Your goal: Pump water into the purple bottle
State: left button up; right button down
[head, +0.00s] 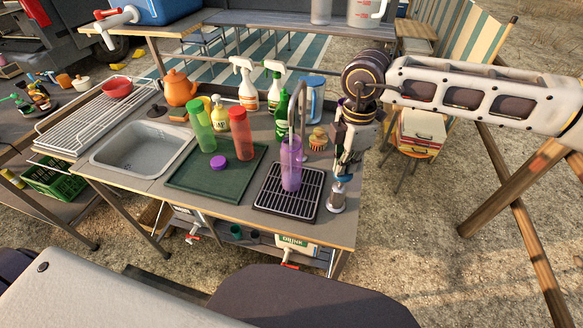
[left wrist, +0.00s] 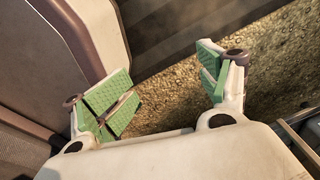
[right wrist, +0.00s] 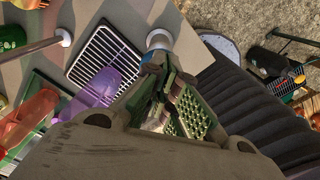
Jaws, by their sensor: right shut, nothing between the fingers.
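The purple bottle (head: 291,165) stands upright on a black drip grate (head: 270,203), under the curved end of a thin metal spout (head: 296,92). In the right wrist view the bottle (right wrist: 100,92) is left of my right gripper (right wrist: 172,95). A silver pump fitting (head: 337,197) stands right of the grate at the counter's edge. My right gripper (head: 345,168) points down just above it, shut and empty; I cannot tell whether they touch. A purple cap (head: 218,162) lies on the green mat. My left gripper (left wrist: 160,90) is open and empty, away from the counter.
Spray bottles (head: 247,84), a green bottle (head: 281,115) and a blue jug (head: 312,98) stand behind. The sink (head: 143,150) is left of the mat.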

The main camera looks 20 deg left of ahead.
jog(key=shift+f, duration=0.35)
jog(key=shift+f+b, duration=0.15)
jog(key=shift+b, duration=0.25)
pick_arm(q)
jog(key=shift+w+d+f, duration=0.1)
jog(key=shift+w+d, duration=0.15)
jog(key=shift+w, duration=0.3)
jog(key=shift+w+d, duration=0.25)
jog(key=shift+w, duration=0.3)
pick_arm(e)
jog(key=shift+f, duration=0.3)
jog(key=shift+f+b, duration=0.3)
jog(key=shift+b, duration=0.25)
jog(key=shift+r+p, duration=0.7)
jog(key=shift+r, duration=1.8)
pick_arm(q)
jog(key=shift+w+d+r, duration=0.7)
jog(key=shift+w+d, duration=0.05)
jog(key=shift+w, duration=0.1)
